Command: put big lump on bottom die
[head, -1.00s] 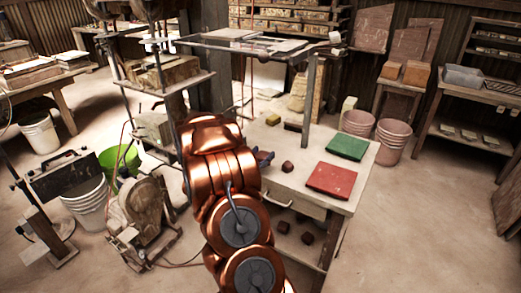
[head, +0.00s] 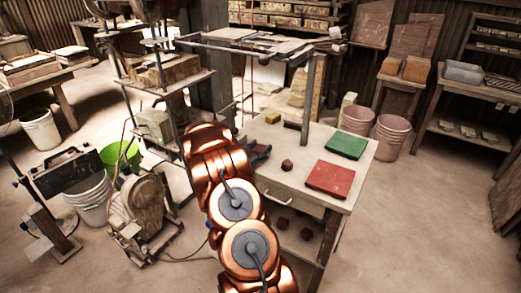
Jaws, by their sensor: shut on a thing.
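My gripper (head: 259,153) shows only as a dark blue part past the right side of my copper arm, above the worktable (head: 316,205). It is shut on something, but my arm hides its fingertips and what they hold. A small dark red lump (head: 287,165) lies on the tabletop just right of my gripper, apart from it. I cannot make out a bigger lump. I cannot tell for sure which part is the bottom die; a press-like stand (head: 172,82) with a platform is at the left, partly behind my arm.
A green slab (head: 346,146) and a red slab (head: 330,179) lie on the table's right side. A yellow block (head: 272,117) lies farther back. Dark lumps (head: 282,223) sit on the shelf below. Pink buckets (head: 389,137) stand right of the table; a motor unit (head: 141,212) stands left.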

